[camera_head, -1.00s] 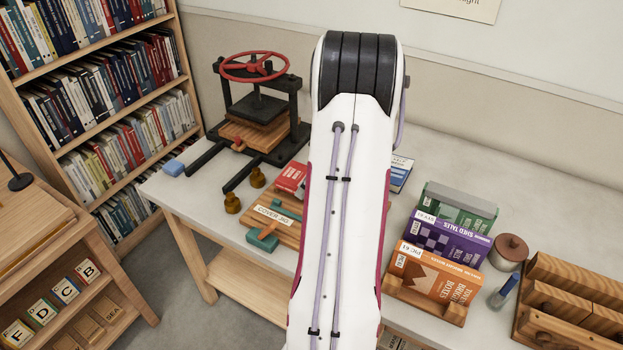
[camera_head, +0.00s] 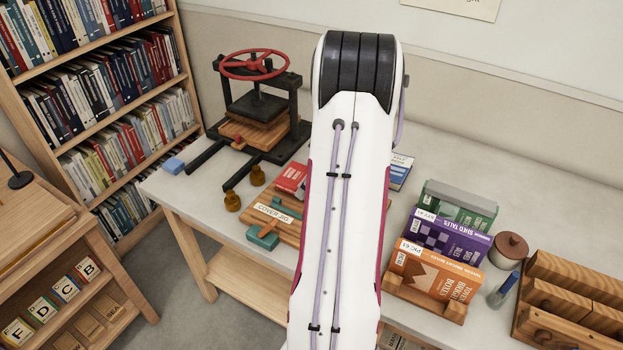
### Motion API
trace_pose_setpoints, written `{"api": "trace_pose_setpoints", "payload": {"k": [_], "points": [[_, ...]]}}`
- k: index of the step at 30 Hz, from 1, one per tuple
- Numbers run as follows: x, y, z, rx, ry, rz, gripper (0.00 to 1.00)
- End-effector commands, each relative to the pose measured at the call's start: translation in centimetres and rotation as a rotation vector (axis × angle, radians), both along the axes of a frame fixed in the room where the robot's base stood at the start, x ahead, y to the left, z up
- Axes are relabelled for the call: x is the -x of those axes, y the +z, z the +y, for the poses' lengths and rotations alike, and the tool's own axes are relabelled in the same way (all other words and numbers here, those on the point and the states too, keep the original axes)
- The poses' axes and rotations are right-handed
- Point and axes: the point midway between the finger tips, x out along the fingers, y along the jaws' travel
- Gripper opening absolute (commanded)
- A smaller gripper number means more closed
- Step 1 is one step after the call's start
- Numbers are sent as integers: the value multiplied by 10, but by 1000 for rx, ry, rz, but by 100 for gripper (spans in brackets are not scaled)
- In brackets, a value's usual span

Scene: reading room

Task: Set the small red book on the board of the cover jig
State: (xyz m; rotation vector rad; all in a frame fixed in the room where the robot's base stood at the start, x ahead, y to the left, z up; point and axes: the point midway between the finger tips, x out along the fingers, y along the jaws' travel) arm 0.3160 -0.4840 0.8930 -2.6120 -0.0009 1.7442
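The cover jig (camera_head: 288,232) is a wooden board with teal parts and a "COVER JIG" label, lying on the table left of my arm. A small red book (camera_head: 291,178) shows at the jig's far edge, its right part hidden behind my arm. I cannot tell whether it rests on the board or on the table behind it. My white arm runs down the middle of the view and covers the right part of the jig. My gripper is not visible.
A book press (camera_head: 262,105) with a red wheel stands behind the jig. Brass knobs (camera_head: 232,201) stand left of it. A blue book (camera_head: 400,171) lies right of my arm. A wooden rack (camera_head: 425,302) holds upright books. A lidded pot (camera_head: 509,249) and wooden holder (camera_head: 572,305) stand further right.

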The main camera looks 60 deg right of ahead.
Motion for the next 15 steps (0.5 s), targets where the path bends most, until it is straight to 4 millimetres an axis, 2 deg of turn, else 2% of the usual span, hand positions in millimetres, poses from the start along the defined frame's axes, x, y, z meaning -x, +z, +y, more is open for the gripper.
{"api": "trace_pose_setpoints", "payload": {"k": [15], "points": [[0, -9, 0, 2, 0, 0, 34]]}}
